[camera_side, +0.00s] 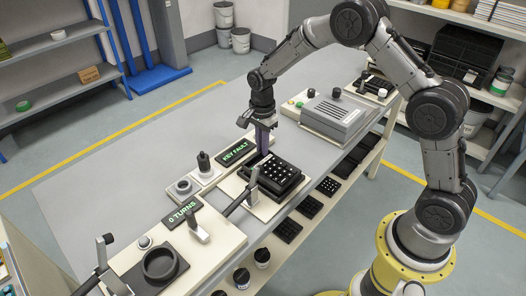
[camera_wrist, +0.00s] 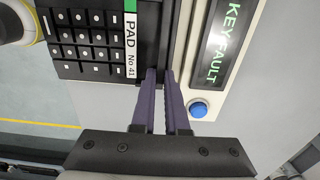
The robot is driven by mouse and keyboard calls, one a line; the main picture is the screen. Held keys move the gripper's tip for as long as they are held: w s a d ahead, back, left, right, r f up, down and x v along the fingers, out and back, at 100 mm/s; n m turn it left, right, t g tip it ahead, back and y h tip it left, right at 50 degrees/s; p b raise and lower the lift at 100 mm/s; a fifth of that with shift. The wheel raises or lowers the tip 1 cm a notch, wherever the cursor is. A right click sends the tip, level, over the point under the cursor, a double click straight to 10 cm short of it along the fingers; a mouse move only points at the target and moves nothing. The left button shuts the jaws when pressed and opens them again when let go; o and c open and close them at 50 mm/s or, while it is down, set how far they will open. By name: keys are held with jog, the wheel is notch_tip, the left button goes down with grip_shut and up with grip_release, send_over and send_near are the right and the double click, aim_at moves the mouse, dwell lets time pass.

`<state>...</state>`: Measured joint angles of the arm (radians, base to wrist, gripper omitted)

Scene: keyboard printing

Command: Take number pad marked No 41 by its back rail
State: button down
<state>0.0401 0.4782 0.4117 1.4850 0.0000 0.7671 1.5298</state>
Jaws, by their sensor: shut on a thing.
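The number pad (camera_side: 272,177) is black with several keys marked in white, and sits at the cream station in the middle of the bench in the side view. In the wrist view the pad (camera_wrist: 95,42) is at upper left, its white label reading "PAD No 41". My gripper (camera_side: 263,150) points down at the pad's back edge. In the wrist view its purple fingers (camera_wrist: 160,76) are close together on the dark back rail beside the label. The fingertips partly hide the rail. I cannot tell whether the pad rests on the station or is slightly raised.
A "KEY FAULT" display (camera_side: 237,152) stands close behind the pad; a blue button (camera_wrist: 198,109) is near my fingers. A black lever (camera_side: 243,198) is in front. A "0 TURNS" display (camera_side: 181,213) is at left, a grey box (camera_side: 338,115) at right. Bare bench lies at far left.

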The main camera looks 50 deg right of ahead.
aim_at(277, 159)
jog(key=s+r, duration=0.3)
jog(key=r, duration=0.2)
jog(key=s+r, duration=0.2)
jog(key=r, duration=0.1)
jog(key=shift+s+a+r, duration=0.1)
jog(key=shift+s+r, duration=0.05)
jog(key=shift+s, duration=0.15)
jog(key=s+r, duration=0.3)
jog(key=s, duration=0.5)
jog(key=shift+s+a+r, duration=0.2)
jog(key=shift+r, duration=0.05)
dwell(1.1)
